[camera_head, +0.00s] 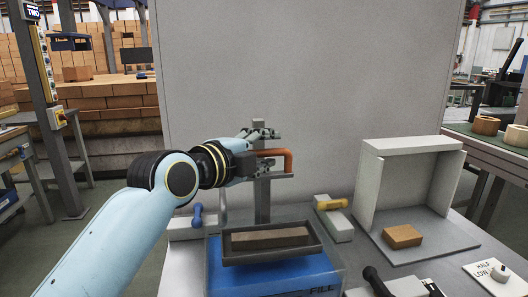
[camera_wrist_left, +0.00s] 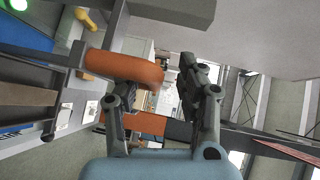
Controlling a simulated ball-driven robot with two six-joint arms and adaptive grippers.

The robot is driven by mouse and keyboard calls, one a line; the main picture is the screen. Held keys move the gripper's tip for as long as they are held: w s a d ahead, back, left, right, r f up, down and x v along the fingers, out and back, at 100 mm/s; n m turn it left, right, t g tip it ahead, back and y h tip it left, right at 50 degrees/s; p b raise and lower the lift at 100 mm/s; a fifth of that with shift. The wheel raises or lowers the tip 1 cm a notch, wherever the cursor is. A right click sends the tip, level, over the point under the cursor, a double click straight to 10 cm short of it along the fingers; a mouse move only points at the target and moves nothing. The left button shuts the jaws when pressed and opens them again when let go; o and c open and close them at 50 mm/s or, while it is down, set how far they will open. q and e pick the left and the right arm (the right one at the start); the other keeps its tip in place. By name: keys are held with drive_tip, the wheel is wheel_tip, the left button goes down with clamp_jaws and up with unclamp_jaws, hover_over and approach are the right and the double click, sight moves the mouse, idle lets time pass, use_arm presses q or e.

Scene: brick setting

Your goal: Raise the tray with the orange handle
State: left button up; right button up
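The orange handle (camera_head: 286,158) is a C-shaped bar on an upright grey post (camera_head: 262,200). The dark tray (camera_head: 230,258) stands low in front of the post with a brown brick (camera_head: 270,238) in it, above a blue surface. My left gripper (camera_head: 272,135) is at the handle. In the left wrist view, my left gripper (camera_wrist_left: 158,85) has its fingers apart; the orange handle (camera_wrist_left: 122,66) reaches behind the left finger into the gap. I cannot tell whether a finger touches it. My right gripper is not in view.
A yellow-handled block (camera_head: 335,222) and a blue-handled block (camera_head: 190,232) stand either side of the post. A white open cabinet (camera_head: 413,170) with an orange block (camera_head: 402,236) is at right. A grey panel (camera_head: 310,70) rises behind.

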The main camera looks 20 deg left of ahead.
use_arm(q)
drive_tip(key=shift+s+f, duration=0.1)
drive_tip(key=v, duration=1.1)
drive_tip(key=shift+s, duration=0.4)
